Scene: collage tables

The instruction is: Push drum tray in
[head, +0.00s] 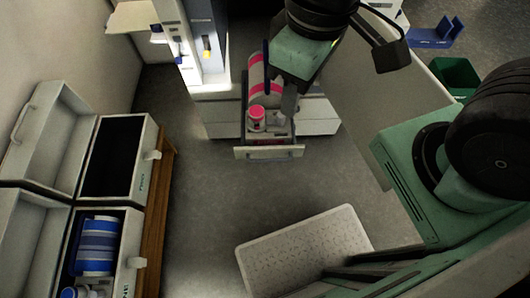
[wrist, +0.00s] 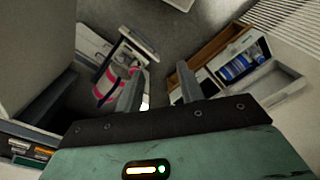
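The drum tray (head: 270,153) is pulled out like a drawer from the front of the white machine (head: 203,50). A white drum with pink bands (head: 266,90) and a small pink-capped part (head: 256,117) sit in it. The banded drum also shows in the wrist view (wrist: 107,86), left of my fingers, with the tray's front panel (wrist: 138,40) beyond it. My gripper (head: 289,103) is above the right side of the tray in the head view and hides part of it. In the wrist view my gripper (wrist: 160,84) has its two fingers apart with nothing between them. I cannot tell whether a finger touches the tray.
Open cases stand on a wooden bench (head: 155,220) at the left, one holding a blue-banded drum (head: 97,245). A white perforated step (head: 305,250) is on the floor in front. A green bin (head: 455,75) is at the upper right. The floor before the tray is clear.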

